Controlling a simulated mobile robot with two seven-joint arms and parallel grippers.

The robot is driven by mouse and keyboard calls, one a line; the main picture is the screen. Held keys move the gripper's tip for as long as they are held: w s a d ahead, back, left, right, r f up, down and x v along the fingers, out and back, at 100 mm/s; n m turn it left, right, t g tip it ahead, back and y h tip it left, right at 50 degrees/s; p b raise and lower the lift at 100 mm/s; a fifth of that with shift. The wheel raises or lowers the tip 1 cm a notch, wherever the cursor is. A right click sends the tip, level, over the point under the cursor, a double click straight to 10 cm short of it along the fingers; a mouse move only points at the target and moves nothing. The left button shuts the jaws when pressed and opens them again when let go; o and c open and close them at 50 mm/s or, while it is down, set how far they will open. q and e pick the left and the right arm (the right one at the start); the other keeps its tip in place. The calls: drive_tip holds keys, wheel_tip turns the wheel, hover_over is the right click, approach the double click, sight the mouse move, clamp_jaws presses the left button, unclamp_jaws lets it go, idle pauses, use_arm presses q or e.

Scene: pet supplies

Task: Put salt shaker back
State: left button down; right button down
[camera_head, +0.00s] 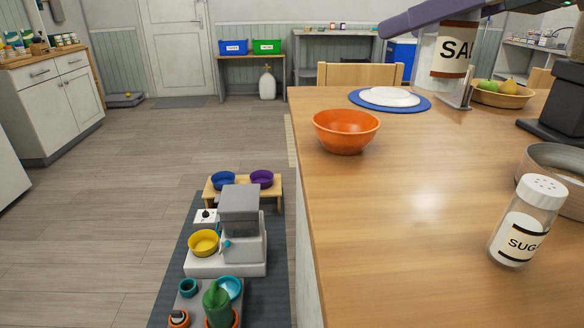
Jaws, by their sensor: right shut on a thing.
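The salt shaker (450,55), a clear and white cylinder with a "SAL" label, is at the upper right of the head view, above the wooden table (400,220). My right gripper (452,28) comes in from the upper right and is shut on it. The gripper covers the shaker's top. The shaker looks roughly upright; whether its base touches the table is unclear. The sugar shaker (519,228), with a white perforated cap, stands upright near the table's right front. My left gripper is not in view.
An orange bowl (346,132) stands near the table's left edge. Behind it is a blue plate (425,104) with a white plate on it. A fruit bowl (510,100) and a round pan (562,162) are at the right. The table's middle is clear.

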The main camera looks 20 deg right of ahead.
drive_tip(key=shift+d+f+b, duration=0.15)
drive_tip(key=shift+f+b, duration=2.35)
drive_tip(key=shift+f, duration=7.3)
drive_tip(key=shift+f, duration=0.2)
drive_tip(key=shift+c, duration=0.7)
unclamp_jaws()
drive_tip(key=shift+r, duration=0.3)
drive_tip(key=shift+s+d, duration=0.1)
drive_tip(key=shift+s, duration=0.2)
drive_tip(key=p+v, duration=0.2)
drive_tip(key=v, duration=0.9)
drive_tip(key=shift+s, duration=0.15)
